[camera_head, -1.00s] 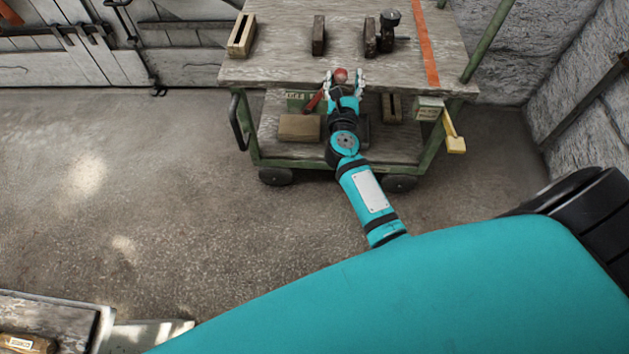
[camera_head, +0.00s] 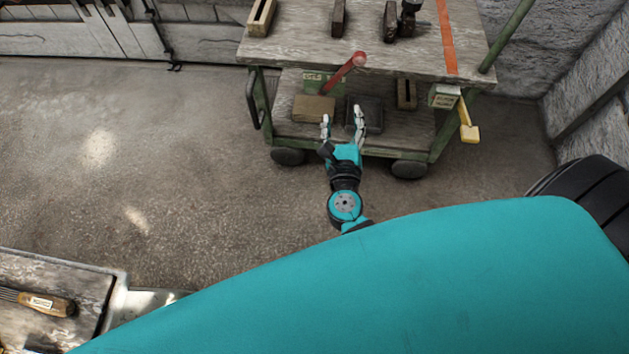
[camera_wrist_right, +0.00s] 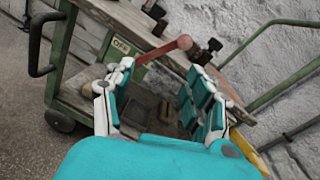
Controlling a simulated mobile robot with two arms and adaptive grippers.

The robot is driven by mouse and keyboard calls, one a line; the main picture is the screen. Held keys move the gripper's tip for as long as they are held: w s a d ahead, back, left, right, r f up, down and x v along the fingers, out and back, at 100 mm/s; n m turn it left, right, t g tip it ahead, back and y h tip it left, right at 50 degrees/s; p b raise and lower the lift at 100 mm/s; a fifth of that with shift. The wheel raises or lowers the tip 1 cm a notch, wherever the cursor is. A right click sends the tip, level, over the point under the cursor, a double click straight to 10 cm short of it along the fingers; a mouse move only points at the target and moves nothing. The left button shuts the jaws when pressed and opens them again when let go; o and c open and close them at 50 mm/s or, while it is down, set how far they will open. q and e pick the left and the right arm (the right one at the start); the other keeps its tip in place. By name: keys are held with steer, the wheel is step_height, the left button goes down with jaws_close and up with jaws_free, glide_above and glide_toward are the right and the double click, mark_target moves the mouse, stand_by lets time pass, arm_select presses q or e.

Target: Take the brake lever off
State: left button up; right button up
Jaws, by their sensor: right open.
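The brake lever is a red handle with a round knob (camera_head: 346,70), slanting up from a green plate on the front of the trolley (camera_head: 270,49). It also shows in the right wrist view (camera_wrist_right: 165,50), beyond and above the fingertips. My right gripper (camera_head: 343,122) is open and empty, below and in front of the lever and apart from it. In the right wrist view its two fingers (camera_wrist_right: 153,85) are spread with nothing between them. My left gripper is not in view.
Wooden blocks and a dark clamp-like tool (camera_head: 410,18) stand on the trolley top. The lower shelf holds a brown block (camera_head: 313,108) and a dark one. A yellow lever (camera_head: 468,122) hangs at the right. A bench with a wooden-handled tool (camera_head: 45,303) is lower left. Open floor lies between.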

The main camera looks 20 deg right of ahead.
steer(key=s+a+f+n+g+y+p, duration=0.1)
steer(key=s+a+f+n+y+p, duration=0.1)
steer(key=f+n, duration=0.5)
steer(key=s+a+f+n+g+y+p, duration=0.1)
steer(key=s+a+f+n+y+p, duration=0.1)
steer(key=a+f+n+y+p, duration=0.2)
steer(key=shift+s+a+f+n+g+y, duration=0.6)
steer(key=shift+a+f+n, duration=1.25)
steer(key=shift+n, duration=2.05)
steer(key=shift+w+d+f, duration=0.2)
steer(key=shift+d+f, duration=0.1)
steer(key=shift+d, duration=0.05)
